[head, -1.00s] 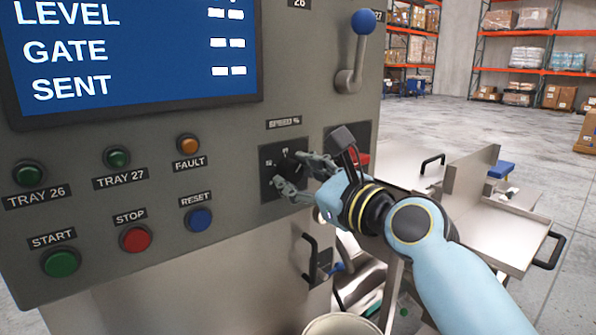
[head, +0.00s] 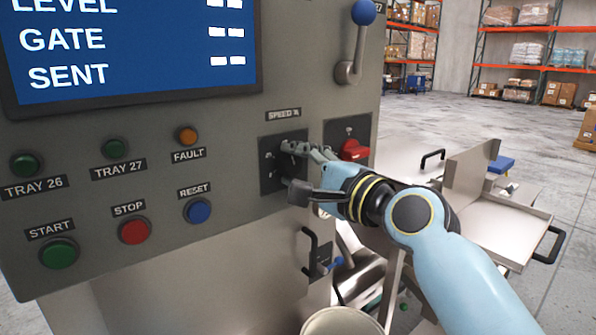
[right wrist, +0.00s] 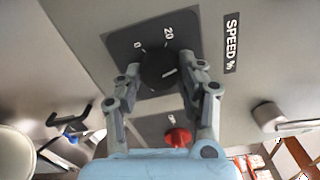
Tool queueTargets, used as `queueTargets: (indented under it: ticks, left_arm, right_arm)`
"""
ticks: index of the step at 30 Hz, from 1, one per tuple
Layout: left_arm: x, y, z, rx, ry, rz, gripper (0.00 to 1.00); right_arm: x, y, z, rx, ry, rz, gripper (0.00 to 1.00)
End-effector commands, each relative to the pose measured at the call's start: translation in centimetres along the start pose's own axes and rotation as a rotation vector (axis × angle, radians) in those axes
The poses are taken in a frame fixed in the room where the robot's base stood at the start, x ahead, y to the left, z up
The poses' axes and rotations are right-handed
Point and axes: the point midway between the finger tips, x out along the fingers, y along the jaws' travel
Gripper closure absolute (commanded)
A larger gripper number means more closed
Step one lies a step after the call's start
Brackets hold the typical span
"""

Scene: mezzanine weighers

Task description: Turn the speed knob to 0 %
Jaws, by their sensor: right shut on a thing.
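The speed knob (right wrist: 158,66) is a round black dial with a white mark, seen in the right wrist view. Its mark points to the picture's right, toward the SPEED % label (right wrist: 231,46), away from the printed 0 (right wrist: 137,46) and 20 (right wrist: 168,33). My right gripper (right wrist: 165,77) is shut on the knob, one finger on each side. In the head view my right gripper (head: 289,165) reaches the dark speed plate (head: 266,172), and its fingers hide most of the knob and scale. My left gripper is not in view.
A red switch (head: 354,150) sits just right of the speed plate. A blue-balled lever (head: 358,45) stands above it. Start (head: 59,253), stop (head: 135,230) and reset (head: 198,211) buttons are left. A black handle (head: 310,252) is below.

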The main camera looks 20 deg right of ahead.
Motion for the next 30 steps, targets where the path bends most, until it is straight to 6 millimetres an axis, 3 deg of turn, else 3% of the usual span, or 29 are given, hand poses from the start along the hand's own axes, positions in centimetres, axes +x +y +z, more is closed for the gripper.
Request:
queueTargets:
  ticks: [30]
  left_arm:
    - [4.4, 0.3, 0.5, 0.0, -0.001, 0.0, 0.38]
  right_arm:
    - [0.0, 0.3, -0.1, -0.963, 0.0, 0.0, 0.94]
